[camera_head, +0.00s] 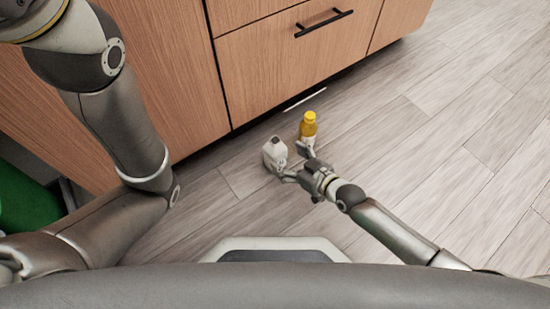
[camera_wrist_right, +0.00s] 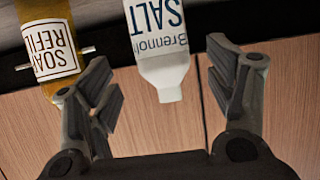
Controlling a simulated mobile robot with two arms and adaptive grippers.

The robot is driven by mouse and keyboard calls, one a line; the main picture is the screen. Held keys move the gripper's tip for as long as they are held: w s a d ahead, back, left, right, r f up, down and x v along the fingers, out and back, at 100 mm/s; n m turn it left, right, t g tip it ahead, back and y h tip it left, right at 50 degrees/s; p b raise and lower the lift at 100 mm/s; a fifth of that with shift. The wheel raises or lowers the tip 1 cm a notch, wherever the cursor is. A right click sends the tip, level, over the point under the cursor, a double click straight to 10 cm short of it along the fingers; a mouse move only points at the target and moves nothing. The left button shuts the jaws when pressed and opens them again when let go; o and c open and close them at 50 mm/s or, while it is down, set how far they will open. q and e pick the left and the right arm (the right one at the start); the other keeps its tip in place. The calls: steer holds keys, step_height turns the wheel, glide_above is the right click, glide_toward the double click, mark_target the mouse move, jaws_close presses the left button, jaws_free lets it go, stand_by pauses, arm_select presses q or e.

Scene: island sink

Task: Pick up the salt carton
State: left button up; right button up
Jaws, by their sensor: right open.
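The salt carton (camera_head: 274,152) is a white container standing on the floor near the cabinet. In the right wrist view the carton (camera_wrist_right: 158,36) appears upside down, with dark "SALT" lettering and a narrower white top. My right gripper (camera_head: 295,163) is open beside the carton in the head view. In the wrist view the open fingers of my right gripper (camera_wrist_right: 163,76) stand to either side of the carton's top, with visible gaps. The carton's far end is cut off by the frame there. My left arm shows, but its gripper is out of view.
A yellow soap refill bottle (camera_head: 308,125) stands on the floor just right of the carton; in the wrist view the bottle (camera_wrist_right: 47,28) is close to the left finger. A wooden cabinet (camera_head: 290,60) rises behind. Floor (camera_head: 430,130) to the right is clear.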

mark_target(281, 156)
steer(key=shift+x, duration=0.8)
steer(key=b+x, duration=0.4)
steer(key=shift+s+a+f, duration=0.1)
steer(key=shift+f, duration=0.1)
steer(key=shift+w+a+b, duration=0.35)
steer(key=shift+w+b, duration=0.05)
steer(key=shift+b, duration=0.1)
steer(key=c, duration=1.4)
steer(key=shift+o, duration=0.2)
steer(key=shift+r, duration=0.2)
